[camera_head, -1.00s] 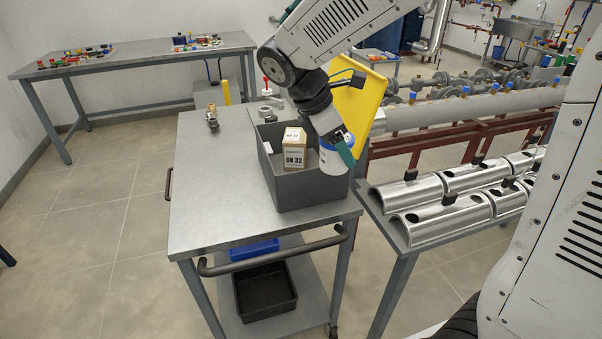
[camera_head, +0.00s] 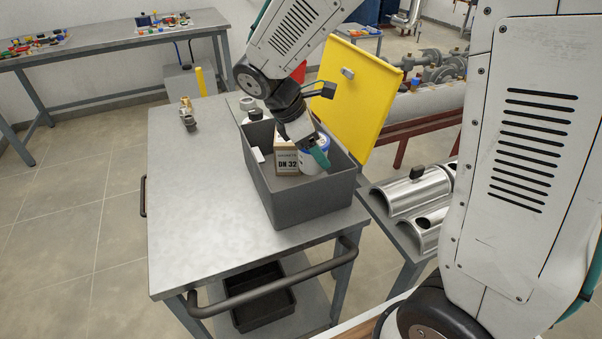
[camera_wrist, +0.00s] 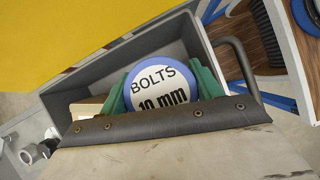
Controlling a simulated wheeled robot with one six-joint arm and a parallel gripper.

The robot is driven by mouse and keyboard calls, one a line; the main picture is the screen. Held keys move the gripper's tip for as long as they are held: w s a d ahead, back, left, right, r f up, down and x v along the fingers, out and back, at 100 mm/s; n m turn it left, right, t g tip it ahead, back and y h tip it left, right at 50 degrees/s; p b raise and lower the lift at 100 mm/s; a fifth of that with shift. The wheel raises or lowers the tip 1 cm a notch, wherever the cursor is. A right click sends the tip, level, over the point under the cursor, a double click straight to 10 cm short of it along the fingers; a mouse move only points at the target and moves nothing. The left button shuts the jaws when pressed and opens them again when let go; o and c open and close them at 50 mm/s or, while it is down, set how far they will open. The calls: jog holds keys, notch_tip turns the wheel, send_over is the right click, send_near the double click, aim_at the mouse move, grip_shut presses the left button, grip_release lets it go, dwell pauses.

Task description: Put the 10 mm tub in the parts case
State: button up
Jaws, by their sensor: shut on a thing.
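The 10 mm tub (camera_head: 311,164) is white with a blue lid edge. In the wrist view its round top (camera_wrist: 160,80) reads "BOLTS 10 mm". My gripper (camera_head: 318,154) is shut on it, with a green finger on each side in the wrist view (camera_wrist: 160,98). The parts case (camera_head: 315,203) is an open grey box on the trolley top, with a yellow lid (camera_head: 362,95) raised behind it. The tub is inside the case's outline, beside a "DN 32" carton (camera_head: 287,161). The tub's underside is hidden, so I cannot tell whether it touches the floor.
The trolley top (camera_head: 190,220) is clear left of the case. Metal half-shells (camera_head: 415,192) lie on a table to the right.

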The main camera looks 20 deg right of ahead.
jog(key=shift+f, duration=4.4)
jog(key=shift+f, duration=0.15)
jog(key=o, duration=1.2)
jog(key=v, duration=1.2)
jog(key=s+d+r+m+t+y, duration=0.1)
jog(key=s+d+r+m+y, duration=0.1)
jog(key=s+m, duration=0.3)
jog(key=s+d+r+m+t+y, duration=0.1)
jog(key=s+m, duration=0.4)
jog(key=s, duration=0.5)
jog(key=s+d+r+m+y, duration=0.2)
jog(key=s+d+r+m, duration=0.2)
jog(key=s, duration=0.4)
jog(key=shift+s+r+m+t+y, duration=0.1)
jog(key=shift+r+m+t+y, duration=0.3)
jog(key=shift+r+m, duration=0.25)
